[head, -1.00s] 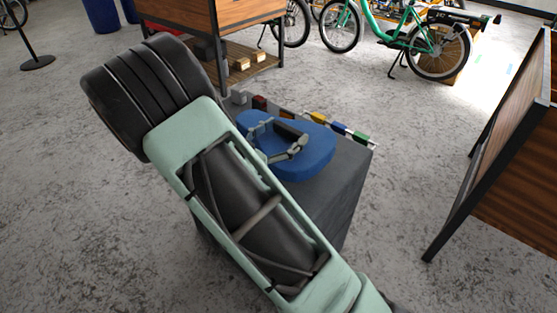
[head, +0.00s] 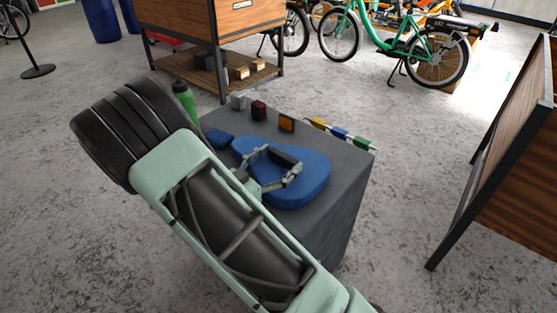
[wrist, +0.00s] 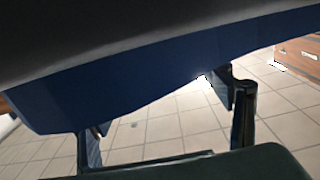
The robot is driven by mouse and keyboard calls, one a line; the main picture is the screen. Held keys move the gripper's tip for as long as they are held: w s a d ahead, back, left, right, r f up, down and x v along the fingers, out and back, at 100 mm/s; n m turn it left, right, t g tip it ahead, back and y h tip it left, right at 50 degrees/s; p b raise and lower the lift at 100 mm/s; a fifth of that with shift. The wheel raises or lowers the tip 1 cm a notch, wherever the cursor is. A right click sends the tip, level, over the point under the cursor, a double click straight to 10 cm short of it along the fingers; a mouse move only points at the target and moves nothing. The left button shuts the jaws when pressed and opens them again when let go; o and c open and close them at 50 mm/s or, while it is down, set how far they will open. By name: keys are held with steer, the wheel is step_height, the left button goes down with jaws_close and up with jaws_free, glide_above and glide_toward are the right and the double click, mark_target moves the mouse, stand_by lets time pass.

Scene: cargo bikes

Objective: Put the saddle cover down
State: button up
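The saddle cover (head: 312,180) is a blue, rounded, pear-shaped piece in the head view, over the grey block-shaped stand (head: 345,185). My gripper (head: 272,168) is at the cover, its jointed fingers spread wide with blue between and around them. The cover moves along with the gripper, so I take it as held. In the wrist view the cover's blue side (wrist: 120,88) stretches across in front of the fingers. The exact finger contacts are hidden. I cannot tell whether the cover's underside touches the stand top.
A green bottle (head: 184,98) is behind my arm. A wooden-topped bench (head: 485,150) is at right.

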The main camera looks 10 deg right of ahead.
steer(key=o, duration=0.3)
steer(key=shift+o, duration=0.2)
steer(key=shift+r, duration=0.1)
steer(key=shift+s+a+r, duration=0.1)
steer(key=shift+a+r, duration=0.05)
steer(key=shift+a, duration=0.05)
steer(key=p+v, duration=0.3)
steer(key=v, duration=0.8)
steer(key=shift+s+a, duration=0.2)
steer(key=shift+a, duration=0.05)
